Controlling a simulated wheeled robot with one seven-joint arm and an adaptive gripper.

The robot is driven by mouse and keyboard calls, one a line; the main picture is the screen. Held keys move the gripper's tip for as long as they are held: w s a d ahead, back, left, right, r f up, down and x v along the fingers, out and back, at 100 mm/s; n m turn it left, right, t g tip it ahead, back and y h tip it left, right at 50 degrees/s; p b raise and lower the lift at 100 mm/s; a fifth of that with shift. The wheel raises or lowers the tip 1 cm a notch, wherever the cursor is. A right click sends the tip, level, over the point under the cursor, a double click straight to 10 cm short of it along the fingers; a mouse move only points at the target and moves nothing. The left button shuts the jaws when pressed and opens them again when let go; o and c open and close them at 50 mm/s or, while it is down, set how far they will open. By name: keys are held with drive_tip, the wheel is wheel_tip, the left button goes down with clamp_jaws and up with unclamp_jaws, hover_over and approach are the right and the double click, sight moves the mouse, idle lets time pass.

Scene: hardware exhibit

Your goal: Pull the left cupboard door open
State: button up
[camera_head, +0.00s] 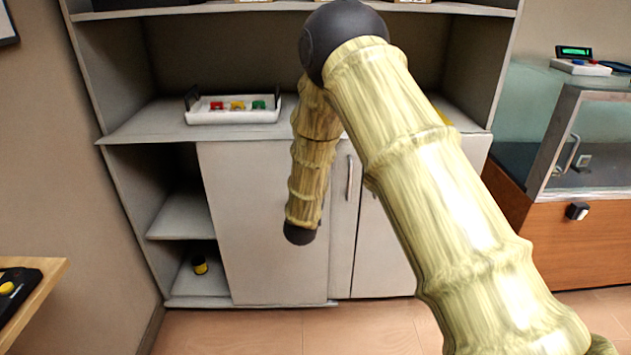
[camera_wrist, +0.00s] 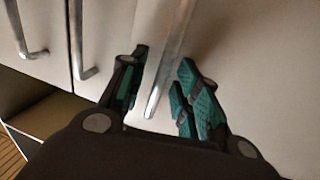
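The left cupboard door (camera_head: 250,220) is a plain pale grey panel beside open shelves in the head view. My arm hangs in front of its right part and hides its handle there. In the wrist view, a metal bar handle (camera_wrist: 166,65) on a pale door panel (camera_wrist: 255,75) runs between the fingers of my gripper (camera_wrist: 163,98). The fingers have teal pads and stand apart on both sides of the handle, with gaps showing. My gripper is hidden behind the arm in the head view.
Another bar handle (camera_head: 349,178) shows right of my arm. Two more handles, one near (camera_wrist: 84,45) and one farther left (camera_wrist: 24,30), show in the wrist view. A white tray (camera_head: 233,117) with coloured items stands on the counter. A glass display case (camera_head: 560,130) stands right.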

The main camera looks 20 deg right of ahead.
drive_tip(key=shift+s+a, duration=0.1)
drive_tip(key=v, duration=1.1)
drive_tip(key=shift+s, duration=0.35)
drive_tip(key=shift+a, duration=0.15)
drive_tip(key=s+d+f+n+g+y, duration=0.1)
drive_tip(key=s+f+n+g+y, duration=0.3)
drive_tip(key=s+f, duration=1.15)
drive_tip(key=s+d+f+g+y, duration=0.1)
drive_tip(key=s+f+g+y, duration=0.2)
drive_tip(key=s+f+g, duration=0.85)
drive_tip(key=s+f+n+y, duration=0.1)
drive_tip(key=s+f, duration=0.4)
drive_tip(key=s, duration=0.6)
drive_tip(key=s+f, duration=0.4)
drive_tip(key=s, duration=0.7)
wheel_tip(320, 180, up, 17)
drive_tip(key=p, duration=1.7)
drive_tip(key=shift+w+a, duration=0.2)
drive_tip(key=shift+w, duration=0.15)
